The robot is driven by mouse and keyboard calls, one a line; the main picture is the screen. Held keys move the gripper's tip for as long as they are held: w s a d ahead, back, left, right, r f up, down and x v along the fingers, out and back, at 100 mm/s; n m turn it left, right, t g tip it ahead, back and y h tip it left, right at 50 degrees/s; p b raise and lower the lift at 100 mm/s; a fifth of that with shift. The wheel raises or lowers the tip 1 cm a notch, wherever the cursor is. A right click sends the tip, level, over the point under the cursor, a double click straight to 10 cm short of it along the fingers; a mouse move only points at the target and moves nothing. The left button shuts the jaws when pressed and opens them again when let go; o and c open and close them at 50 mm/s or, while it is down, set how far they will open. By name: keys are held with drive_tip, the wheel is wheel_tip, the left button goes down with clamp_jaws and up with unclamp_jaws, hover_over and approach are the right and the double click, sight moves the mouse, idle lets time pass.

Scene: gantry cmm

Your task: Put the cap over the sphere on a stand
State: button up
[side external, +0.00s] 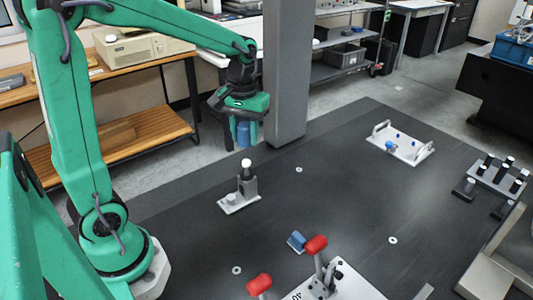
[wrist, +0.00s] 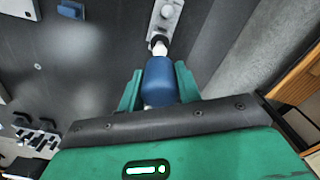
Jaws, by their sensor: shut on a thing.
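My gripper (side external: 244,122) is shut on a blue cylindrical cap (side external: 243,135), which hangs below it above the dark table. In the wrist view the cap (wrist: 160,82) sits between the two green fingers. A white sphere (side external: 246,163) stands on top of a dark post on a grey stand (side external: 239,200), below the cap in the side view and apart from it. In the wrist view the sphere (wrist: 159,46) shows just beyond the cap's far end, with the stand (wrist: 172,12) behind. The sphere is bare, and the inside of the cap is hidden.
A grey column (side external: 286,80) rises close to the right of my gripper. Red-handled clamps (side external: 316,246) and a blue block (side external: 297,241) are at the front. A white handled plate (side external: 410,155) and a rack of black pieces (side external: 497,176) lie right. The middle table is mostly clear.

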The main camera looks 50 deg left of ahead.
sight(246, 160)
drive_tip(key=shift+f, duration=0.45)
drive_tip(key=shift+f, duration=4.05)
drive_tip(key=shift+f, duration=0.4)
drive_tip(key=o, duration=1)
drive_tip(key=shift+r, duration=0.15)
drive_tip(key=shift+r, duration=3.75)
